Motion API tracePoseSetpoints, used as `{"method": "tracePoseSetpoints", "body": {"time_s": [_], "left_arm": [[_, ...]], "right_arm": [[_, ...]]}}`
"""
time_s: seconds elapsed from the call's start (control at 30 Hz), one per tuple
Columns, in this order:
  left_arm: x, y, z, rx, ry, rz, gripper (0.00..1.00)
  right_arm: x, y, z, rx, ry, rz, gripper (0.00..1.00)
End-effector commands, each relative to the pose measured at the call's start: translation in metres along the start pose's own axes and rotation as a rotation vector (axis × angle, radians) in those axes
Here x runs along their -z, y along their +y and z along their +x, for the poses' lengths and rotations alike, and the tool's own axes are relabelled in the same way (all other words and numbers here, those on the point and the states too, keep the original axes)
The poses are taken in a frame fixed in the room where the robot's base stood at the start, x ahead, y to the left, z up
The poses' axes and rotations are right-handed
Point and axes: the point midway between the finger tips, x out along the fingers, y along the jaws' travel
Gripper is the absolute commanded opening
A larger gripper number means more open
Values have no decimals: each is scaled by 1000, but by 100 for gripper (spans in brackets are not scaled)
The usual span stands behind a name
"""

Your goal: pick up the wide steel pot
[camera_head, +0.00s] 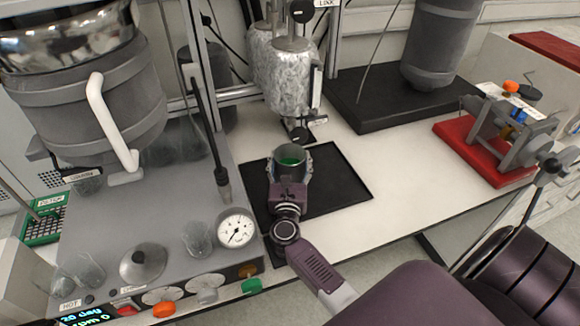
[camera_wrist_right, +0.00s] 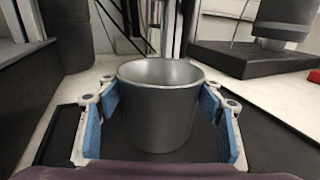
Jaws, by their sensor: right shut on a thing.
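In the right wrist view the grey pot (camera_wrist_right: 160,115) stands between the two blue-padded fingers of my right gripper (camera_wrist_right: 160,98). Its rim shows above the fingers. Whether its base touches the mat or is just above it, I cannot tell. My left gripper is not in view.
The black mat (camera_head: 345,185) lies on the white bench. A steel reactor vessel (camera_head: 283,75) hangs just behind the pot. A grey console with a gauge (camera_head: 236,229) and glassware stands left. A red-based clamp (camera_head: 480,150) is right. White bench is clear between mat and clamp.

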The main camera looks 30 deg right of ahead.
Motion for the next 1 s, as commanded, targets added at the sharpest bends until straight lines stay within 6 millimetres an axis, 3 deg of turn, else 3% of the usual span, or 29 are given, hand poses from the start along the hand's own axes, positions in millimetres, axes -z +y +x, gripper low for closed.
{"method": "tracePoseSetpoints", "body": {"time_s": [0.43, 0.77, 1.0], "left_arm": [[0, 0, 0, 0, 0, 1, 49], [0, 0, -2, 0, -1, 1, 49], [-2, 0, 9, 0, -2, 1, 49]], "right_arm": [[-6, 1, 0, 0, -3, 2, 20], [-40, -1, -2, 1, -4, 5, 20], [-33, -21, -51, 0, 0, 0, 20]]}}
